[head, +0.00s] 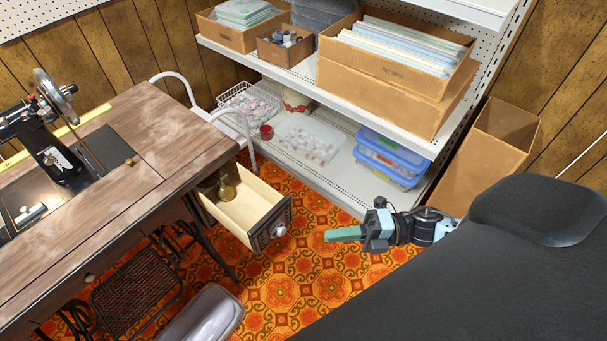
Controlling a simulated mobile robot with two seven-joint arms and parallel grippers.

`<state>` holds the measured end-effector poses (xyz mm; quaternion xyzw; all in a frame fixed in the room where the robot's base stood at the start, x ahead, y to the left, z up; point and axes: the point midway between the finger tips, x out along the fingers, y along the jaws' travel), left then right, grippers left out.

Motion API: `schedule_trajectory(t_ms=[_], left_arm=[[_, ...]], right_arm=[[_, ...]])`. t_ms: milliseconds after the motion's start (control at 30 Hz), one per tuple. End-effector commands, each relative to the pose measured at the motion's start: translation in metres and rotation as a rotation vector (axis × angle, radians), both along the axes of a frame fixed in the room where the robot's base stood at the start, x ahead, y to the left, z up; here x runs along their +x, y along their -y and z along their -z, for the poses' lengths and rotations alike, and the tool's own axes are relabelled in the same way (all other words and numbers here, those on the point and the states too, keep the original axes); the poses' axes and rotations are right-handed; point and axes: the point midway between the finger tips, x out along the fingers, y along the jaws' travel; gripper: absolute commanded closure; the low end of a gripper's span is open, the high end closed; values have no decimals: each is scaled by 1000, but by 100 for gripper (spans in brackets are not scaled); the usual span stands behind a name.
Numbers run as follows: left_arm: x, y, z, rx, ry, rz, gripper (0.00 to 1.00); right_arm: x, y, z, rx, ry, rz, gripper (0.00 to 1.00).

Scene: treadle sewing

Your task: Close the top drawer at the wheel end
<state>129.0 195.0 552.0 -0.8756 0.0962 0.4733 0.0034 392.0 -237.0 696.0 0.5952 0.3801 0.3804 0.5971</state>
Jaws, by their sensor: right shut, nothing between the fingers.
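The top drawer (241,202) at the wheel end stands open, pulled out from under the right end of the wooden sewing table (150,130). Its dark carved front (270,222) has a pale round knob (281,230), and a brass-coloured object (226,188) lies inside. The sewing machine's handwheel (56,92) is above the table at the left. My right gripper (340,235) is shut and empty, with teal fingers pointing left toward the drawer front. A gap separates the fingertips from the knob. My left gripper is not in view.
A metal shelf (335,200) with boxes and tubs stands behind the drawer. A tall cardboard box (485,155) is at the right. A white tubular chair frame (180,80) is behind the table. A glossy grey rounded object (205,315) is at the bottom. Patterned floor (310,290) shows between drawer and gripper.

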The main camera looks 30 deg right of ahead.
Motion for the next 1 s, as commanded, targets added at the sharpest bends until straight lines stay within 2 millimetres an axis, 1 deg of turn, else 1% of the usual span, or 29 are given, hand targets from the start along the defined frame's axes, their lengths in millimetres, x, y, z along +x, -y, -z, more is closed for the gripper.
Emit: schedule_trajectory(t_ms=[167,533,700,800,1000], left_arm=[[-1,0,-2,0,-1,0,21],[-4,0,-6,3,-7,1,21],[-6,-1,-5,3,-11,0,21],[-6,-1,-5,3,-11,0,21],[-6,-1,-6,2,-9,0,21]], right_arm=[[12,-24,-2,4,3,1,100],[41,-87,-3,5,2,1,100],[63,-94,-2,3,1,2,100],[71,-97,-1,2,0,2,100],[77,-99,0,2,-2,2,100]])
